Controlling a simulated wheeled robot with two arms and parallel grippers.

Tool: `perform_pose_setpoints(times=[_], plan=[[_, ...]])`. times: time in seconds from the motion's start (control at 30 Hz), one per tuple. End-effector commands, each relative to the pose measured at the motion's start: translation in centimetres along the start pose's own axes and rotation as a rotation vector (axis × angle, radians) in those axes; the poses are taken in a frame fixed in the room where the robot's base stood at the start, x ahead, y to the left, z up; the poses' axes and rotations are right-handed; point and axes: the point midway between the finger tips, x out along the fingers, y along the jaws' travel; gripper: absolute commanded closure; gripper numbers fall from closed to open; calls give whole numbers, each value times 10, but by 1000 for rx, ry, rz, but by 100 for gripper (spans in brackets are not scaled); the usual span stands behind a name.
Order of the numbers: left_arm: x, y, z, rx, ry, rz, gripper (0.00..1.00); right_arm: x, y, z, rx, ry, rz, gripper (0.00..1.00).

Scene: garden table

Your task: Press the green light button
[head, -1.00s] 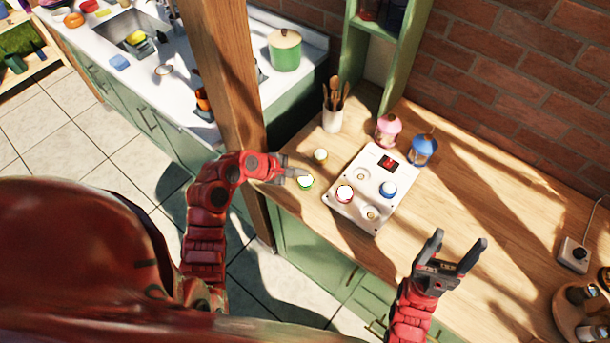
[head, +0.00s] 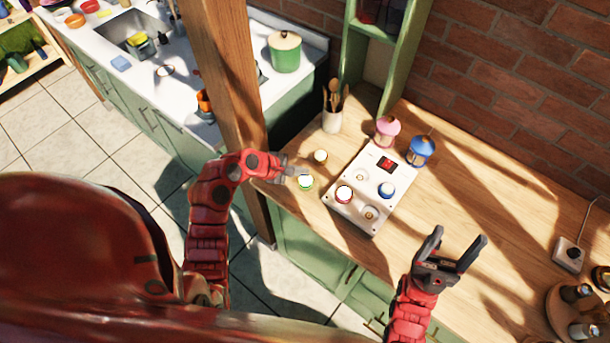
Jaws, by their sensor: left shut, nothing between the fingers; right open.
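The green-ringed light button (head: 305,182), with a white top, sits on the wooden table, left of the white panel (head: 352,218). My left gripper (head: 301,172) is shut and empty. Its fingertips are just behind and left of the green button; I cannot tell whether they touch it. A yellow-ringed button (head: 320,156) stands a little farther back on the table. A red-ringed button (head: 344,194) and a blue-ringed button (head: 386,189) sit on the panel. My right gripper (head: 458,245) is open and empty above the table, right of the panel.
A pink lantern (head: 387,131) and a blue lantern (head: 421,151) stand behind the panel. A utensil cup (head: 332,119) is at the back left. A wooden post (head: 228,80) rises left of the table. A power socket (head: 568,254) lies far right, with clear tabletop between.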

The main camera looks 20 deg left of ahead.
Motion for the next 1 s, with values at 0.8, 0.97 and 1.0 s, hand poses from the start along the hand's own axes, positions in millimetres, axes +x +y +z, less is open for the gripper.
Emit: perform_pose_setpoints(times=[0.8, 0.97, 1.0], plan=[[-38, 27, 28, 1, 0, 0, 100, 59, 3, -10, 0, 0, 0, 31], [-38, 28, 28, 1, 0, 0, 100, 59, 3, -10, 0, 0, 0, 31], [-38, 28, 28, 1, 0, 0, 100, 59, 3, -10, 0, 0, 0, 31]])
